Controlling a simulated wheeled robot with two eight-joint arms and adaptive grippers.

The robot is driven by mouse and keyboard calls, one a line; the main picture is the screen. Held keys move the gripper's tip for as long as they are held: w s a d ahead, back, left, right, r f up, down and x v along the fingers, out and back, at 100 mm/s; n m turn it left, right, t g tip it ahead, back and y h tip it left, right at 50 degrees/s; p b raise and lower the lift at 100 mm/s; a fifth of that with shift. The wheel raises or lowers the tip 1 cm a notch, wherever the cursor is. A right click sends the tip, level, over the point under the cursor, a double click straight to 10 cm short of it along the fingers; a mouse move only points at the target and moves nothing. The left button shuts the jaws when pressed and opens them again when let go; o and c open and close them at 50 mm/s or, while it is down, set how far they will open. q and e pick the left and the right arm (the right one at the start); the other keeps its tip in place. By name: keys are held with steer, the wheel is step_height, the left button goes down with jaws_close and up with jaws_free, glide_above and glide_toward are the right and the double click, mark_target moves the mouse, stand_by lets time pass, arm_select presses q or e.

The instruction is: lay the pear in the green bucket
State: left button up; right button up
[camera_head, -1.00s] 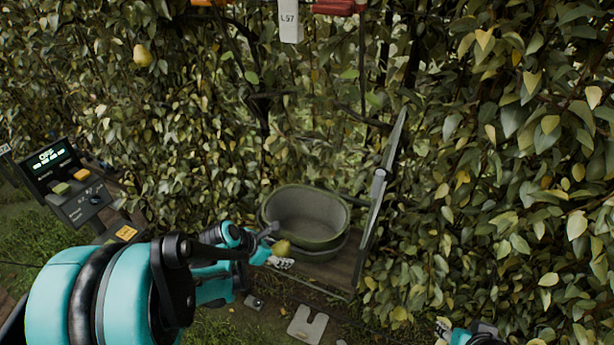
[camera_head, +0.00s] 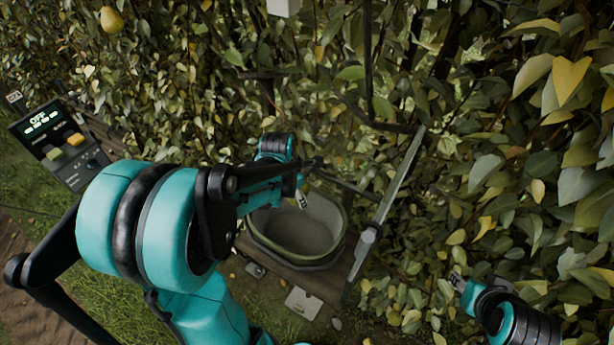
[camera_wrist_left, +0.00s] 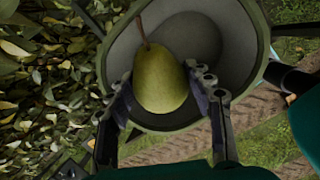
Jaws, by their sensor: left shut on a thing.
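The green bucket (camera_head: 318,225) stands open on a low wooden deck in the head view, with a pale grey inside. My left gripper (camera_head: 302,201) is over the bucket's upper left part. In the left wrist view it (camera_wrist_left: 165,98) is shut on a yellow-green pear (camera_wrist_left: 162,78), with a finger on each side and the stem pointing up in the picture. Behind the pear is the bucket's open mouth and rim (camera_wrist_left: 262,42). I cannot make out the held pear in the head view. My right gripper (camera_head: 458,284) is at the lower right by the leaves; its jaw opening is unclear.
Another pear (camera_head: 111,19) hangs in the leaves at the upper left. A control box (camera_head: 60,138) reading OFF stands at the left. A slanted metal bar (camera_head: 398,188) rises beside the bucket's right side. A pale plate (camera_head: 303,302) lies in front of the deck.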

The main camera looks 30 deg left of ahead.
arm_select(q)
steer(key=shift+s, duration=0.65)
steer(key=shift+s+f+b, duration=0.1)
steer(key=shift+s+b, duration=0.2)
steer(key=shift+b, duration=0.05)
steer(key=shift+f, duration=0.3)
steer(key=b+x, duration=0.2)
steer(key=x, duration=0.1)
steer(key=shift+w, duration=0.2)
steer(key=shift+s+f+b, duration=0.1)
steer(key=shift+f+b, duration=0.3)
steer(key=shift+b, duration=0.15)
step_height(320, 180, down, 17)
steer(key=b, duration=1.5)
steer(key=shift+s+b, duration=0.1)
steer(key=shift+b, duration=0.3)
arm_select(e)
step_height(320, 180, down, 19)
steer(key=s, duration=0.1)
steer(key=shift+s, duration=0.15)
arm_select(q)
steer(key=shift+f+b, duration=0.45)
arm_select(e)
steer(key=shift+f, duration=0.6)
